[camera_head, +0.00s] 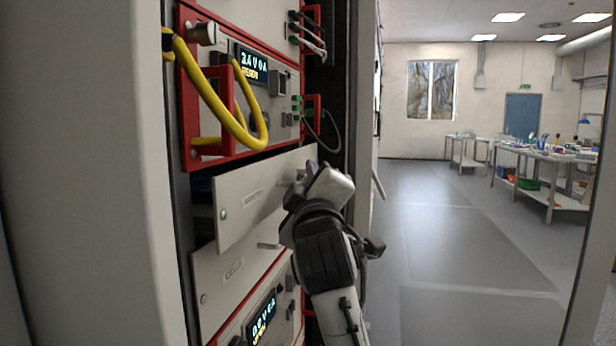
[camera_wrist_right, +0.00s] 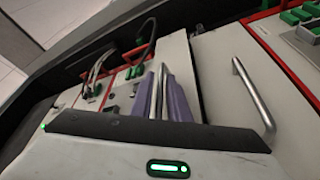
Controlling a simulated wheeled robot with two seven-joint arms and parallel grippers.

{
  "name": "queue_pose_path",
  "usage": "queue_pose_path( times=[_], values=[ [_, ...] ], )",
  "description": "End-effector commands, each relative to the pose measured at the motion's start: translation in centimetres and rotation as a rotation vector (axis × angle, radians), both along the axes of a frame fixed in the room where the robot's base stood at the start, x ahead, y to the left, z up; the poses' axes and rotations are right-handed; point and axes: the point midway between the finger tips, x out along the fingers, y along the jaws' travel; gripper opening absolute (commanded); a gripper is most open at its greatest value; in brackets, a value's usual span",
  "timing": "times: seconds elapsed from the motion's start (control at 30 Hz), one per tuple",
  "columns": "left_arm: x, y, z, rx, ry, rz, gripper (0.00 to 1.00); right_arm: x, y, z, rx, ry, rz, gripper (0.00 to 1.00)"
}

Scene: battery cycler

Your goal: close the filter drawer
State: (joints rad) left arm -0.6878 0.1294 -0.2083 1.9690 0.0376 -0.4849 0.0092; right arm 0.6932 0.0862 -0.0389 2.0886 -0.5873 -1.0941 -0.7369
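A grey drawer front (camera_head: 258,196) stands out from the rack at an angle, open, with dark space behind its left end. Its label is too small to read for sure. Below it is a second grey front labelled CELLS (camera_head: 235,268). My left gripper is out of view.
Above the drawer is a red-framed module (camera_head: 283,85) with a looped yellow cable (camera_head: 222,100). A silver bar handle (camera_wrist_right: 254,95) is on the panel right of my fingers in the wrist view. Free floor (camera_head: 450,240) lies to the right, with workbenches (camera_head: 545,168) at the back.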

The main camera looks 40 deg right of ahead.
Motion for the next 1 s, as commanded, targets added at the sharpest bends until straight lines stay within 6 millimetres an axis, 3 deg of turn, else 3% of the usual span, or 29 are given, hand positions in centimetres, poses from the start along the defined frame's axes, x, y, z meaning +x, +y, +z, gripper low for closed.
queue_pose_path(
  times=[0.17,0.27,1.0],
  values=[
    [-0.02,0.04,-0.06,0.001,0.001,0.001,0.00,-0.01,0.00,-0.01,0.000,0.000,0.000,0.15],
    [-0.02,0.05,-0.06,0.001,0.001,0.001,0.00,-0.02,0.01,-0.02,0.000,0.000,0.000,0.00],
    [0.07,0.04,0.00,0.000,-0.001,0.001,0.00,-0.03,0.03,-0.05,-0.001,0.000,0.000,0.00]
  ],
)
